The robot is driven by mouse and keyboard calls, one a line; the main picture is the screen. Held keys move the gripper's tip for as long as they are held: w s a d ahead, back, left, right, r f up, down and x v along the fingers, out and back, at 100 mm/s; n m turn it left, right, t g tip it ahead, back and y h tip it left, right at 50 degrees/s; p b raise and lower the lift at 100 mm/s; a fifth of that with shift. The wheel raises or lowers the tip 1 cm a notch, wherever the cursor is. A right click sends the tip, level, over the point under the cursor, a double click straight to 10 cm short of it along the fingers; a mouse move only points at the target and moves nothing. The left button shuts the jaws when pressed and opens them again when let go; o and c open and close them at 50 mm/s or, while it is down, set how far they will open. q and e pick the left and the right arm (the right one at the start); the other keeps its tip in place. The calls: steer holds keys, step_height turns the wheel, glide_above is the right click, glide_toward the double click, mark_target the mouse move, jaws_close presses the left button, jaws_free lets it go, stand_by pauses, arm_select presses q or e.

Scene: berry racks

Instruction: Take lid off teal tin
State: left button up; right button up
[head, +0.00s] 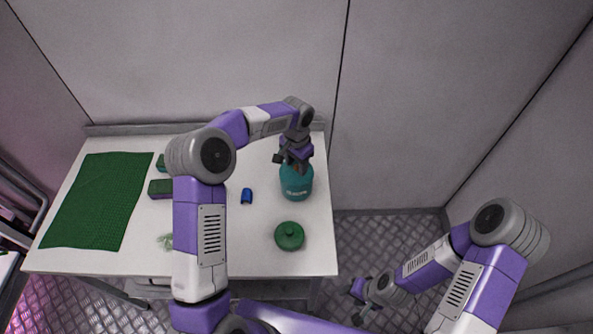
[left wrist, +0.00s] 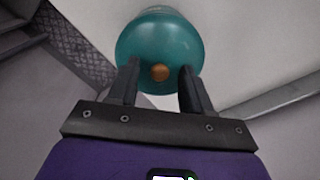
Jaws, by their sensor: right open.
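The teal tin (head: 297,183) stands upright at the right side of the white table, with pale lettering on its side. In the left wrist view its rounded teal lid (left wrist: 160,38) shows with a small orange-brown knob (left wrist: 160,73). My left gripper (head: 291,161) is right above the tin. In the left wrist view my left gripper's fingers (left wrist: 160,82) are apart on either side of the knob, with a gap at each side. My right gripper (head: 362,299) is open and empty, low beyond the table's right edge.
A dark green round lidded pot (head: 289,236) stands in front of the tin. A small blue object (head: 246,196) lies left of it. A green mat (head: 98,200) covers the table's left (head: 50,262). Green blocks (head: 160,188) and a pale green item (head: 166,241) lie near my left arm.

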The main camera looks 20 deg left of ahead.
arm_select(q)
jaws_close()
